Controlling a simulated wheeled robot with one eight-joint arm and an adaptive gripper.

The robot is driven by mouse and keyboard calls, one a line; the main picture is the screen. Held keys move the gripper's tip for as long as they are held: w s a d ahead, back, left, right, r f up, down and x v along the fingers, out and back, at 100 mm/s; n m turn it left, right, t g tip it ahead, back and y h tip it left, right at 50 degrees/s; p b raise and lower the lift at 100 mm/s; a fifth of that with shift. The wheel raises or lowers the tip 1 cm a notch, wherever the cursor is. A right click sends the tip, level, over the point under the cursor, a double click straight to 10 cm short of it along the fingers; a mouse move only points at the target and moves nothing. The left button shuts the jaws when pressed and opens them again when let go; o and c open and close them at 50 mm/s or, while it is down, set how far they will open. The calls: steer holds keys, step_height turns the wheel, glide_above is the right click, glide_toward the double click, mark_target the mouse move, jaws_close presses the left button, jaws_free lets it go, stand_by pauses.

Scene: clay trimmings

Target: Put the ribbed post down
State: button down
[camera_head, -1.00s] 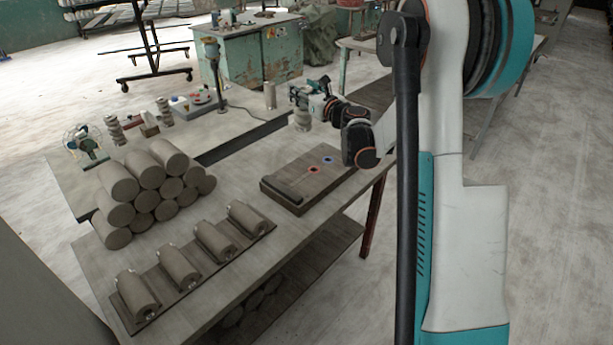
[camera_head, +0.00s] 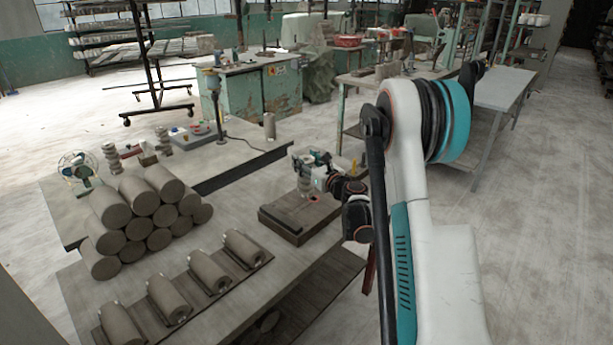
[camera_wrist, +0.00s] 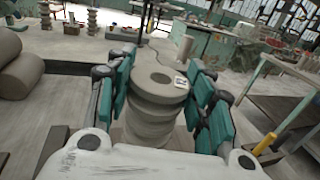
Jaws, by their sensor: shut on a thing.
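My gripper (camera_head: 312,166) is shut on the ribbed post (camera_head: 304,185), a grey stacked-ring piece that hangs roughly upright. In the wrist view the post (camera_wrist: 158,100) sits between the two teal finger pads, its round top with a centre hole and a small label facing me. In the head view the post's lower end overlaps the dark low block (camera_head: 285,229) on the table. A red ring mark (camera_head: 314,197) shows on the block just right of the post. I cannot tell whether the post's base touches the block. The blue ring mark is hidden behind my gripper.
Stacked clay cylinders (camera_head: 140,222) stand left of the block. A rack of several lying cylinders (camera_head: 208,272) is at the front. Other ribbed posts (camera_head: 110,158) stand at the back left. A plain upright cylinder (camera_head: 269,126) stands behind. Bare tabletop (camera_head: 225,205) lies left of the block.

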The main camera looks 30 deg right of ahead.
steer(key=shift+f+b, duration=0.7)
steer(key=shift+f, duration=1.35)
steer(key=shift+f, duration=0.2)
steer(key=c, duration=0.8)
jaws_free()
steer(key=shift+o, duration=0.2)
steer(key=shift+r, duration=0.2)
steer(key=shift+s, duration=0.3)
steer(key=s+d+p, duration=0.1)
steer(key=s, duration=1)
steer(key=shift+s, duration=0.2)
steer(key=shift+a, duration=0.1)
